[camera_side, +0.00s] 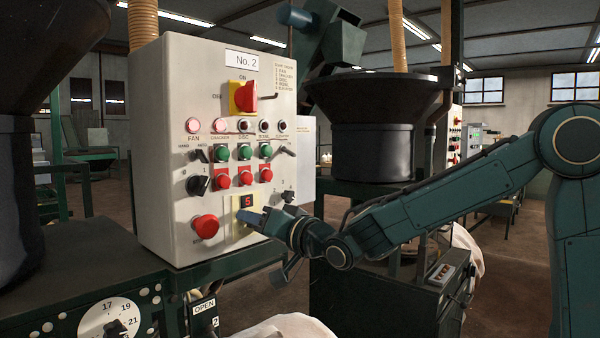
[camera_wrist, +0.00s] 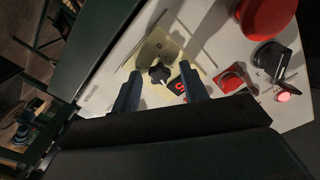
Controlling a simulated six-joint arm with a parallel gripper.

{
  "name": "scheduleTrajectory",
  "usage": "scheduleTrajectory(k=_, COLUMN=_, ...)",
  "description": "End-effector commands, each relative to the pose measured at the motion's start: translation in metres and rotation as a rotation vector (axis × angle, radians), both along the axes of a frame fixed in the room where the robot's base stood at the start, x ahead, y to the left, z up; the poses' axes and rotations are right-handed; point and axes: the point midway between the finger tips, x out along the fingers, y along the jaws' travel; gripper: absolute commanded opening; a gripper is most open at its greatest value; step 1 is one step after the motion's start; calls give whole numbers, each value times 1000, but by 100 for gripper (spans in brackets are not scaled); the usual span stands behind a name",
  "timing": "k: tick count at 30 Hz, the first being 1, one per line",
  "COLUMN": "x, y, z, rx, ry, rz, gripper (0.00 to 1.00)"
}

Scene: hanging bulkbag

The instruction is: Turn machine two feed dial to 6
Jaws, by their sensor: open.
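The grey No. 2 control panel (camera_side: 160,120) stands at the left in the side view. Low on it, a small display (camera_side: 247,201) shows a red 5 on a yellow plate (camera_side: 238,231). In the wrist view, a black dial knob (camera_wrist: 158,73) sits on the yellow plate (camera_wrist: 150,50) beside the red-lit display (camera_wrist: 180,86). My gripper (camera_wrist: 160,72) is open, with one finger on each side of the knob in that view. I cannot tell whether the fingers touch it. In the side view my gripper (camera_side: 246,217) is at the plate and hides the knob.
A red mushroom button (camera_side: 205,228) is left of the plate, with a black switch (camera_side: 199,186) above it. Another black knob (camera_side: 288,197) is close to my gripper's right. A white numbered dial (camera_side: 108,320) is at lower left. A black hopper (camera_side: 375,120) stands behind.

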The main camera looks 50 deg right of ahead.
Motion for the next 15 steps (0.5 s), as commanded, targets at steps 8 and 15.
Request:
scheduleTrajectory(k=8, x=-6, y=0, z=1, rx=0, ry=-1, rz=0, gripper=44)
scheduleTrajectory(k=15, x=-27, y=1, z=1, rx=0, ry=-1, rz=2, gripper=44)
